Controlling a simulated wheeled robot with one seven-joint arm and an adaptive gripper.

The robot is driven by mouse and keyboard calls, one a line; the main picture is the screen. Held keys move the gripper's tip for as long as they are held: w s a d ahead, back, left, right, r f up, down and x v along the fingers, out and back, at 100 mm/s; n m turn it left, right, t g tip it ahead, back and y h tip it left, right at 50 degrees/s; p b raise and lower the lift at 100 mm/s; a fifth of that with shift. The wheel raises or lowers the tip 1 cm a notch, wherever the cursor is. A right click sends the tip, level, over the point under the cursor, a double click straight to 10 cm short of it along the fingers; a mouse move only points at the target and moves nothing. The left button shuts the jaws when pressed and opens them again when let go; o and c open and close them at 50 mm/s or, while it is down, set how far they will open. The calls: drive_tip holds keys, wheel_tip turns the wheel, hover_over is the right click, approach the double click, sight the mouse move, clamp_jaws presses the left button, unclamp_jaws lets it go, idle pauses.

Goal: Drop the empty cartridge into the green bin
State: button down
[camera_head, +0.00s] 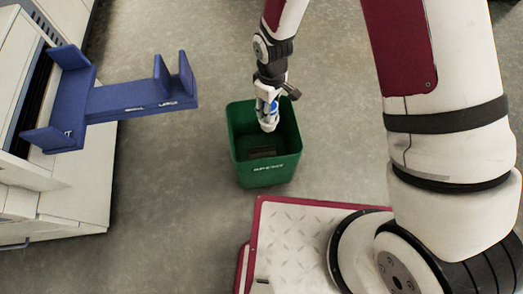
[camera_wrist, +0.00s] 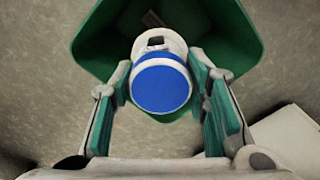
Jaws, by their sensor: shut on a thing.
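The cartridge (camera_wrist: 161,84) is white with a round blue end. It sits between the green-padded fingers of my gripper (camera_wrist: 163,98) in the wrist view, and the gripper is shut on it. In the head view my gripper (camera_head: 268,92) points down with the cartridge (camera_head: 269,122) below it, over the green bin (camera_head: 268,176). The bin stands on the floor with its open top facing up. In the wrist view the bin (camera_wrist: 236,40) lies beyond the cartridge. A dark item (camera_head: 262,152) shows inside the bin; I cannot tell what it is.
A blue bracket-shaped holder (camera_head: 125,97) juts out from a pale machine or cabinet (camera_head: 75,180) at the left. Grey floor (camera_head: 170,190) is clear between the cabinet and the bin. My own base is close in front of the bin.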

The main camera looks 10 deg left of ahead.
drive_tip(key=shift+f, duration=0.1)
drive_tip(key=c, duration=0.8)
unclamp_jaws()
drive_tip(key=shift+c, duration=0.2)
wheel_tip(320, 180, up, 12)
